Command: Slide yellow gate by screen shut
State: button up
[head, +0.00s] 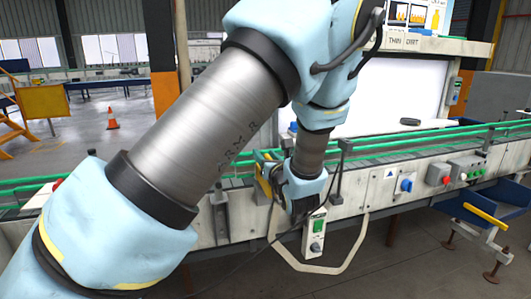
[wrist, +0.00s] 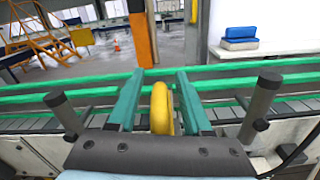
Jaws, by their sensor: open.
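The yellow gate (head: 263,165) shows in the head view as a small yellow part at the conveyor's near rail, mostly hidden behind my arm. In the wrist view a rounded yellow piece (wrist: 160,108), which looks like its handle, stands upright between my fingers. My gripper (wrist: 160,76) is open, with one teal finger on each side of the yellow piece. A gap shows on both sides, so neither finger clearly touches it. The large white screen (head: 385,90) stands behind the conveyor in the head view.
Green rails (head: 400,143) run along the conveyor. A front panel carries a blue knob (head: 406,185) and a red button (head: 446,180). Dark posts (wrist: 262,108) stand on both sides of my gripper. An orange cone (head: 112,118) stands on the floor far left.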

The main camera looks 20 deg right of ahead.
jog(key=shift+c, duration=0.2)
grip_shut()
jog(key=shift+w, duration=0.15)
dwell(1.2)
